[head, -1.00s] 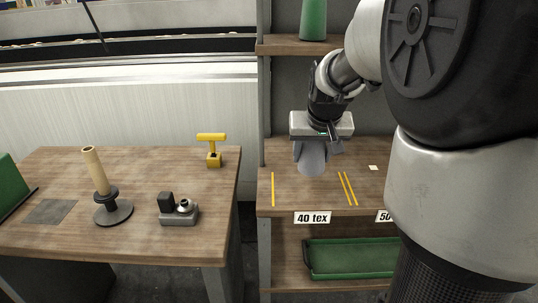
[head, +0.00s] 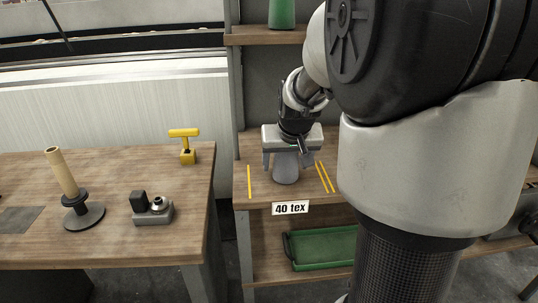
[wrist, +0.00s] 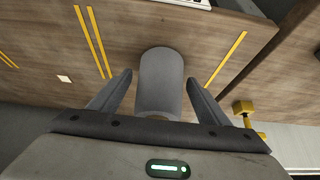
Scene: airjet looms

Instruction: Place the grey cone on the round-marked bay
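The grey cone (head: 285,171) appears to stand upright on the middle shelf, between the yellow lines of the bay above the "40 tex" label (head: 290,208). It also shows in the wrist view (wrist: 161,85). My gripper (head: 288,160) is above it, with one finger on each side. In the wrist view my gripper (wrist: 159,79) is open, with a clear gap between each finger and the cone. No round mark is visible; the surface under the cone is hidden.
A green cone (head: 282,13) stands on the upper shelf and a green tray (head: 322,249) lies on the lower one. The table at left holds a cone-holder post (head: 64,175), a grey device (head: 153,212) and a yellow T-handled piece (head: 187,150).

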